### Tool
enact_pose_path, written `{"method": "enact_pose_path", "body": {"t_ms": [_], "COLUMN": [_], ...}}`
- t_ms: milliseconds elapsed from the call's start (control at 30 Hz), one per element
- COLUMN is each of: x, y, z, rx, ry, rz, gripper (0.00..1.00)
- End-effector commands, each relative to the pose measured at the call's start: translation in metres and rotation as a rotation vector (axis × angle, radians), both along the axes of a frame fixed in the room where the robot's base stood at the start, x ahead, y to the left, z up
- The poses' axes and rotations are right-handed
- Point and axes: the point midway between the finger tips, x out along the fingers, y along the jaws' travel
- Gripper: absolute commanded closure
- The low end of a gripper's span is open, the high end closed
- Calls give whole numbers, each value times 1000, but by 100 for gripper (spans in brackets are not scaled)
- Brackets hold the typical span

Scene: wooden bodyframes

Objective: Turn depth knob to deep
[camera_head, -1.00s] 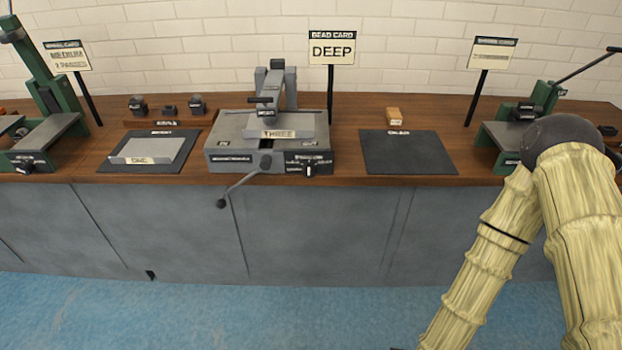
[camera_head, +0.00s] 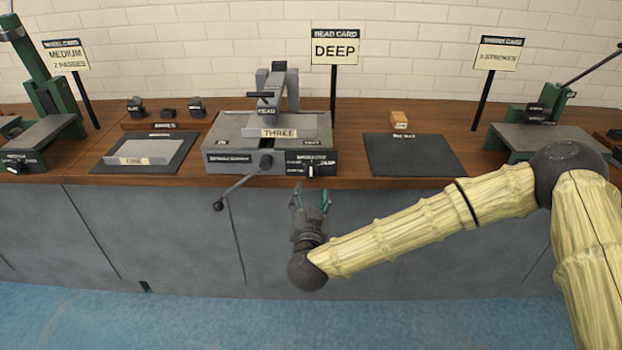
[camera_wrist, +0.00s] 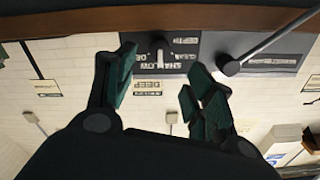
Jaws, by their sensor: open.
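The depth knob (camera_head: 311,169) is a small dark knob with a pale pointer on the black front panel (camera_head: 325,163) of the grey machine in the middle. Its pointer stands about upright, between the labels on either side. In the wrist view the knob (camera_wrist: 157,42) shows upside down, beyond the fingertips and roughly between them. My gripper (camera_head: 311,194) is open and empty, just below the panel in front of the bench edge. Its green-tipped fingers (camera_wrist: 160,80) are spread and apart from the knob. A card reading DEEP (camera_head: 335,48) stands behind the machine.
A crank lever with a ball end (camera_head: 219,206) hangs from the machine's front, left of the knob. A dark mat (camera_head: 415,155) lies to the right, with a small wooden block (camera_head: 399,120) behind it. The bench edge (camera_head: 390,184) runs below the panel.

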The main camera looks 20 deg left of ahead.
Motion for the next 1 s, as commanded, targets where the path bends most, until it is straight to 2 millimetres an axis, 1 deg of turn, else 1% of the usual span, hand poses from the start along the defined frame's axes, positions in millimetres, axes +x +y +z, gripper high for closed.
{"method": "enact_pose_path", "body": {"t_ms": [33, 300, 500, 700, 1000], "x": [8, 50, 75, 87, 89], "y": [1, 14, 21, 25, 26], "z": [0, -1, 0, -1, -1], "rx": [1, 1, 1, -1, 0], "ry": [-1, 1, 1, 2, 2], "rz": [-3, -2, -1, 1, 2], "gripper": [46, 46, 46, 46, 46]}}
